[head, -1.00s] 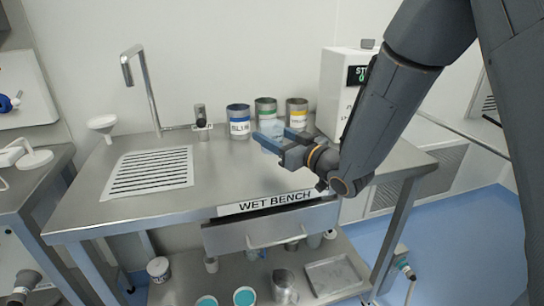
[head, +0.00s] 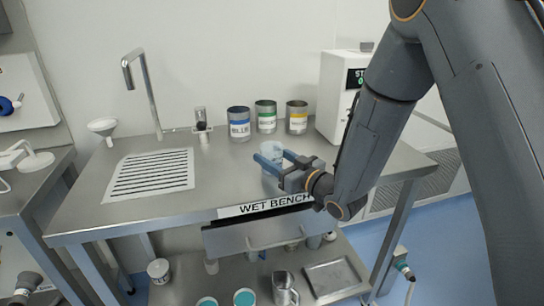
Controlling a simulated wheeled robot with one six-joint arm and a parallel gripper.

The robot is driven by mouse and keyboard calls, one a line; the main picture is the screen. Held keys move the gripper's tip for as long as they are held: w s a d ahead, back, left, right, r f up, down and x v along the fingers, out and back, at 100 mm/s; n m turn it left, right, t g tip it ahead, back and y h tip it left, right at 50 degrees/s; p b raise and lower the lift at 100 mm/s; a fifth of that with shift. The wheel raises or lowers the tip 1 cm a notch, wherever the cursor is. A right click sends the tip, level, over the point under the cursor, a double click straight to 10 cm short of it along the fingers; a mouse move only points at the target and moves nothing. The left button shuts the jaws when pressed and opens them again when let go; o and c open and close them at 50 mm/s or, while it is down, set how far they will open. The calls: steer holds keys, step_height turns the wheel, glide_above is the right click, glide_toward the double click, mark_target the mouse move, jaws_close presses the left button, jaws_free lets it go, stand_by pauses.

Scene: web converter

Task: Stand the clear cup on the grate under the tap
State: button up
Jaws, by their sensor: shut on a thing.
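The clear cup (head: 272,151) is between the blue fingers of my gripper (head: 274,161), over the middle of the bench. My gripper is shut on it, and the fingers hide part of its side. The cup looks roughly upright; I cannot tell whether its base touches the bench. The slotted grate (head: 150,175) lies in the bench top to the left, with nothing on it. The tall metal tap (head: 149,95) rises behind the grate, its spout bent to the left.
Blue, green and yellow labelled cans (head: 266,117) stand at the back, behind the cup. A white machine (head: 338,95) stands at the right. A small fitting (head: 201,124) and a white funnel (head: 103,128) flank the tap. The bench between cup and grate is clear.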

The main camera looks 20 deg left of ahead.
steer(key=o, duration=1)
steer(key=shift+o, duration=0.2)
